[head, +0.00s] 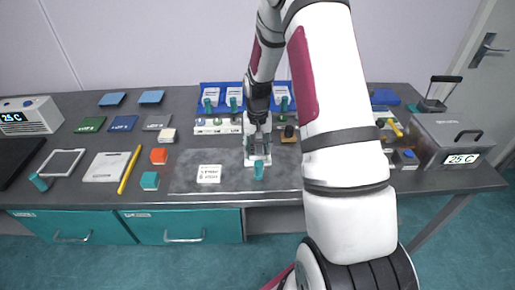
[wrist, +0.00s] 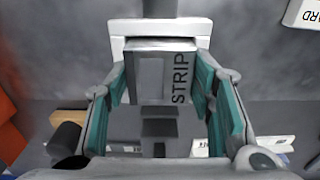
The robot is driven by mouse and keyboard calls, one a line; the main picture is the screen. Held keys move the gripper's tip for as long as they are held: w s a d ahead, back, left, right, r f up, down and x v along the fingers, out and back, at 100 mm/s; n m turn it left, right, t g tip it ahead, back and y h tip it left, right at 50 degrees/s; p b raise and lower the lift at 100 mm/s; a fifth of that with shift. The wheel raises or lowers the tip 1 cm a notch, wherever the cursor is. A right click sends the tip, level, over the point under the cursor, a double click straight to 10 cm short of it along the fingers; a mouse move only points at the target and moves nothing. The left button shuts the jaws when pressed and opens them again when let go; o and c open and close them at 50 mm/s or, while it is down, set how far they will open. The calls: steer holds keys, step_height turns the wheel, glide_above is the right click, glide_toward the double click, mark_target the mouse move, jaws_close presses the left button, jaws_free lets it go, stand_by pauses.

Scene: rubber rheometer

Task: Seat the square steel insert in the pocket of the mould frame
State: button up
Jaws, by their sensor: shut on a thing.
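The square steel insert (wrist: 150,78) is a grey block marked STRIP with a darker recessed rectangle. It is between the teal pads of my gripper (wrist: 162,88) in the wrist view, and the pads close on its left and right sides. A pale frame (wrist: 118,48), apparently the mould frame, shows beyond and around the insert's far end. I cannot tell whether the insert is in the pocket or above it. In the head view my gripper (head: 257,146) is low over the pale frame (head: 258,160) on a grey mat, with a teal handle at its near side. The gripper hides the insert there.
A white card (head: 208,174) lies left of the frame on the mat (head: 190,185). Behind stand a blue tray (head: 221,107) and a row of small buttoned parts (head: 216,127). My arm hides much of the right.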

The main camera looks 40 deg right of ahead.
mark_target(257, 149)
steer(key=o, duration=1.3)
steer(key=shift+s+f, duration=0.2)
steer(key=shift+f, duration=0.45)
steer(key=shift+o, duration=0.6)
steer(key=shift+w+f, duration=0.1)
steer(key=shift+r, duration=0.3)
steer(key=s+a+r+n, duration=0.1)
steer(key=a+r, duration=0.2)
steer(key=r, duration=0.8)
steer(key=s+a+r, duration=0.2)
steer(key=a+r, duration=0.1)
steer(key=r, duration=0.7)
steer(key=s+a+r+n+t, duration=0.2)
steer(key=s+a+r, duration=0.3)
steer(key=s, duration=0.5)
steer(key=s+a+r+n+t, duration=0.3)
steer(key=s+a+r, duration=0.2)
steer(key=s+a, duration=0.3)
steer(key=s, duration=0.2)
steer(key=shift+s+a+r+n, duration=0.35)
steer(key=shift+s+a+n, duration=0.05)
